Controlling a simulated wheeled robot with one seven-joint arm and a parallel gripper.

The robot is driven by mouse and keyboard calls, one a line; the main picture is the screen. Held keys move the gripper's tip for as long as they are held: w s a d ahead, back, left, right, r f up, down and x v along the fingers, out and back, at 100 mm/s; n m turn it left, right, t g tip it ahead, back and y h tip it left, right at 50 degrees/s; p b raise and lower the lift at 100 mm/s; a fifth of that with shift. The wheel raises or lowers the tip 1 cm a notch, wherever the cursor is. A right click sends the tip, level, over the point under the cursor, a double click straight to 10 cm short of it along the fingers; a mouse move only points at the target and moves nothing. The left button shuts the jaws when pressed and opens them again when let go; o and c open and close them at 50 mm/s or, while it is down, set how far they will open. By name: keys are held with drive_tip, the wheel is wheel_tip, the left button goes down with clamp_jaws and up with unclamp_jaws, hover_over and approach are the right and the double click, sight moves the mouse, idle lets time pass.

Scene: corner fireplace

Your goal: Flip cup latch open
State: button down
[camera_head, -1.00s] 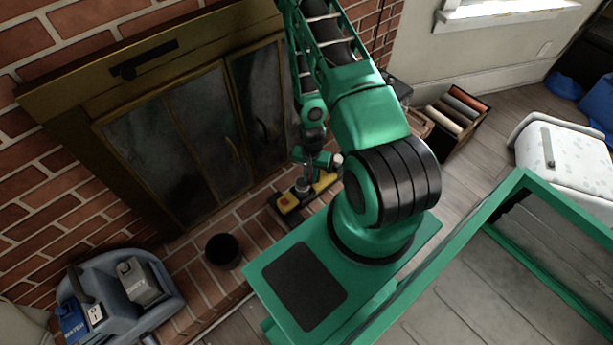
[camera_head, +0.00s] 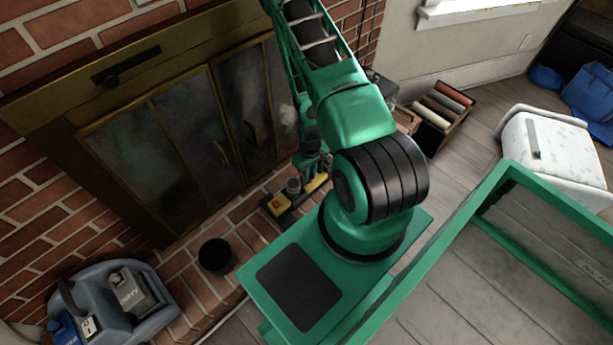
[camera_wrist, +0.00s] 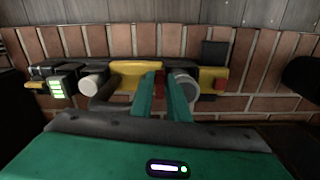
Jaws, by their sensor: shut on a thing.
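A yellow-and-black tool (camera_head: 280,203) lies along the brick hearth in front of the fireplace. In the wrist view, the tool (camera_wrist: 130,76) spans left to right, with a pale round knob (camera_wrist: 95,85), a grey cylinder (camera_wrist: 187,87) and a red part (camera_wrist: 220,84). My gripper (camera_wrist: 164,76) reaches to the tool's middle, between the knob and the cylinder. Its two green fingers are close together and shut on part of the tool. I cannot make out the cup latch or its position. In the head view, my arm hides part of the tool.
The fireplace doors (camera_head: 190,130) stand close behind the hearth. A black pot (camera_head: 215,255) is on the hearth to the left. A blue-grey caddy (camera_head: 115,305) is at the lower left. A box of rolls (camera_head: 440,105) and a white bin (camera_head: 550,145) stand right.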

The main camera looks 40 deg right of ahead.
drive_tip(key=shift+d+n, duration=0.2)
drive_tip(key=shift+n, duration=0.3)
drive_tip(key=shift+w, duration=0.1)
drive_tip(key=c, duration=1.7)
unclamp_jaws()
wheel_tip(320, 180, up, 11)
drive_tip(key=shift+f, duration=0.1)
